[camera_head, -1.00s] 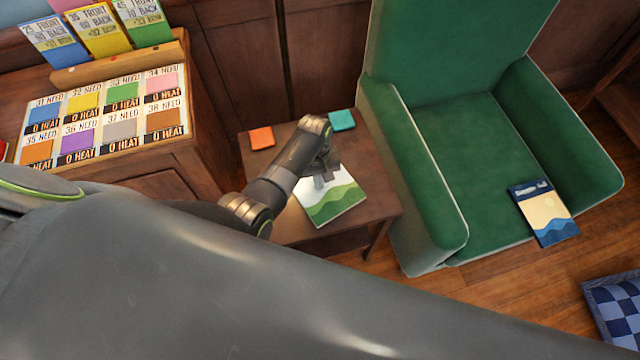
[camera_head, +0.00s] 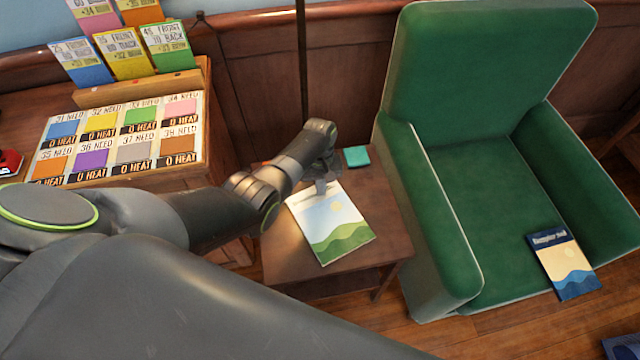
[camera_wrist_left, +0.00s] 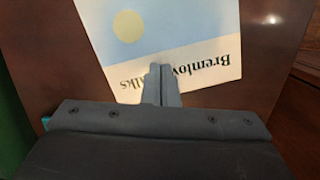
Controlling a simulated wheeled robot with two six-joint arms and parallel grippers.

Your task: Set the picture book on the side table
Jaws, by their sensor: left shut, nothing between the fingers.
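A book with a pale sky, a sun and green hills on its cover (camera_head: 335,232) lies flat on the brown wooden side table (camera_head: 285,262). In the left wrist view the same book (camera_wrist_left: 205,30) shows part of a title beginning "Bremlow". My left gripper (camera_head: 321,186) is at the book's title end. Its fingers (camera_wrist_left: 162,88) are shut together with nothing between them, over the title. I cannot tell whether the tips touch the cover. Another book, with blue waves on its cover (camera_head: 564,264), lies on the seat of the green armchair (camera_head: 455,190). My right gripper is out of view.
A teal square (camera_head: 356,156) lies at the table's back edge. An orange piece (camera_head: 262,163) is mostly hidden behind my arm. A wooden cabinet (camera_head: 205,150) with a card display stands at left. The armchair stands close to the table's right side.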

